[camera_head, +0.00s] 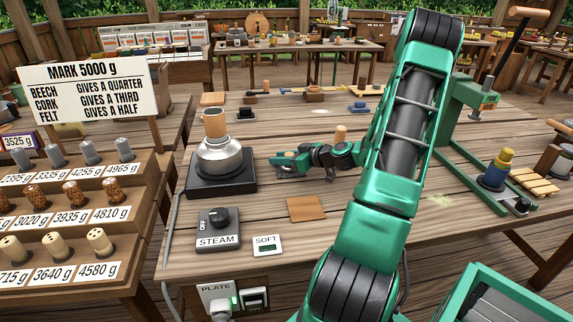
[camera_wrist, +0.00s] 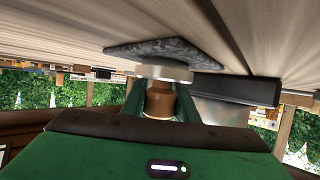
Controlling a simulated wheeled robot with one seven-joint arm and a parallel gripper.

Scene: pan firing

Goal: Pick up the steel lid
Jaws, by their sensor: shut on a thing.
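The steel lid (camera_wrist: 165,73) is a pale metal disc with a brown wooden knob (camera_wrist: 158,102) in the wrist view. My gripper (camera_wrist: 157,108) is shut on that knob, with a dark green finger on each side. The lid's flat face is towards a grey speckled slab (camera_wrist: 185,47) on the table; I cannot tell whether they touch. In the head view my gripper (camera_head: 287,161) is low over the table, right of the steel pot (camera_head: 219,160); the lid is too small and covered to make out there. The pot stands on a black hot plate (camera_head: 222,187), with a wooden cylinder (camera_head: 214,123) on top.
A STEAM dial box (camera_head: 217,230), a SOFT sign (camera_head: 267,245) and a brown square (camera_head: 306,209) lie in front. A stepped rack of labelled plugs (camera_head: 85,215) stands left. A green frame (camera_head: 452,110) stands right. My arm hides part of the table's middle.

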